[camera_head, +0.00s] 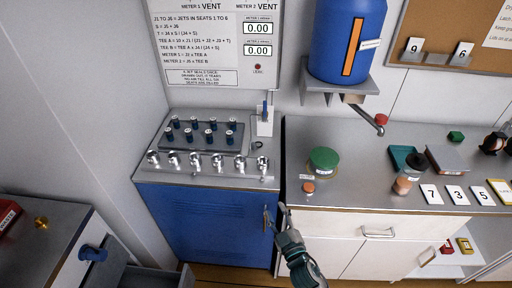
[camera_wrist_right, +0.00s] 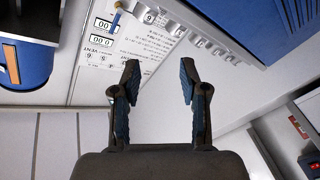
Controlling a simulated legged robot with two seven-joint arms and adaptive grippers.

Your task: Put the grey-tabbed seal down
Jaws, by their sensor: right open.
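My right gripper (camera_head: 275,213) is in front of the gap between the blue cabinet and the white cabinet. In the right wrist view its two fingers (camera_wrist_right: 160,78) stand apart with nothing between them. A small dark ring (camera_head: 258,145) lies on the metal top at the right end of the fill panel; it may be a seal, but I cannot make out a grey tab. Several silver fittings (camera_head: 218,161) stand in a row along the panel's front edge. Behind them is a plate with several blue-and-white knobs (camera_head: 205,140). My left gripper is not in view.
A blue tank (camera_head: 335,50) hangs on the wall above the grey counter (camera_head: 350,150). On that counter are a green-lidded tub (camera_head: 323,160), a small orange-topped item (camera_head: 309,187), a jar (camera_head: 407,182) and number cards (camera_head: 455,195). A bench with an open drawer is at lower left.

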